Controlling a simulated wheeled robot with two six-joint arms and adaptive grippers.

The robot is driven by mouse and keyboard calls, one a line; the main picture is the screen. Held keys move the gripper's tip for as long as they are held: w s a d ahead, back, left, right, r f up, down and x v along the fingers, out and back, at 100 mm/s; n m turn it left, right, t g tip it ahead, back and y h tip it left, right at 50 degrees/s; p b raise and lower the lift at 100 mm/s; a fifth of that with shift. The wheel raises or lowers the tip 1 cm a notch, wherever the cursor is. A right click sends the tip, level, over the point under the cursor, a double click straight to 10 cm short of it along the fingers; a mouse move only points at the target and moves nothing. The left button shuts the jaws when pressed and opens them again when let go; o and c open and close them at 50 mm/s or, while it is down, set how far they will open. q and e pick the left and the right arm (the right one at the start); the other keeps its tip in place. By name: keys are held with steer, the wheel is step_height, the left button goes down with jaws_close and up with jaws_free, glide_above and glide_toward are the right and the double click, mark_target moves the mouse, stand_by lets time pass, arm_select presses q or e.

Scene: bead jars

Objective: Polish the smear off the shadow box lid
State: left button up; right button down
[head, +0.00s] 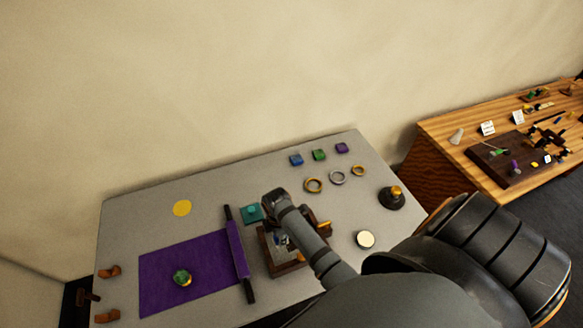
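A brown wooden box (287,269), which looks like the shadow box, stands near the middle of the grey table. My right arm reaches in from the lower right and covers much of it. I cannot make out the lid or a smear; small grey and blue shapes show inside the frame. My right gripper is hidden or merged with the dark wrist above the box, so its fingers cannot be read. A teal square pad (252,213) lies just behind the box, left of my wrist. My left gripper is out of view.
A purple mat (200,255) with a rolled edge (238,250) and a round green-gold piece (182,278) lies left. A yellow disc (182,208), several rings (337,178), coloured blocks (319,155), a white-topped jar (366,239) and a dark stand (392,199) surround it.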

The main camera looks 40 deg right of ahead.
steer(key=shift+w+a, duration=0.2)
steer(key=shift+a, duration=0.6)
steer(key=shift+w, duration=0.1)
steer(key=shift+w+d, duration=0.2)
steer(key=shift+w, duration=0.35)
steer(key=shift+s+d, duration=0.25)
steer(key=shift+d, duration=0.75)
steer(key=shift+s+d, duration=0.25)
steer(key=shift+d, duration=0.7)
steer(key=shift+s+d, duration=0.15)
steer(key=shift+d, duration=0.4)
steer(key=shift+s+d, duration=0.15)
steer(key=shift+d, duration=0.4)
